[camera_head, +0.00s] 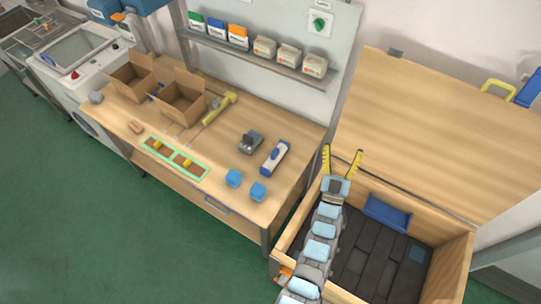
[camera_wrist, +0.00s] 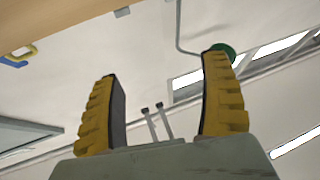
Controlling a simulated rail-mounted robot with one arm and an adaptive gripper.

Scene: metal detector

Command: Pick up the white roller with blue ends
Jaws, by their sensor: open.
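The white roller with blue ends (camera_head: 275,156) lies on the wooden workbench (camera_head: 290,120), near its right end in the head view. My gripper (camera_head: 343,160) is to the right of the roller, past the bench's edge and above the far left part of the wooden crate. Its two yellow fingers point up and stand wide apart. In the wrist view my gripper (camera_wrist: 160,95) is open and empty, with the ceiling behind it. The roller is not in the wrist view.
A yellow hammer-like tool (camera_head: 220,107) and open cardboard boxes (camera_head: 181,105) stand farther left. The wooden crate (camera_head: 455,270) has a raised lid (camera_head: 440,120). A shelf (camera_head: 250,58) runs above the bench.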

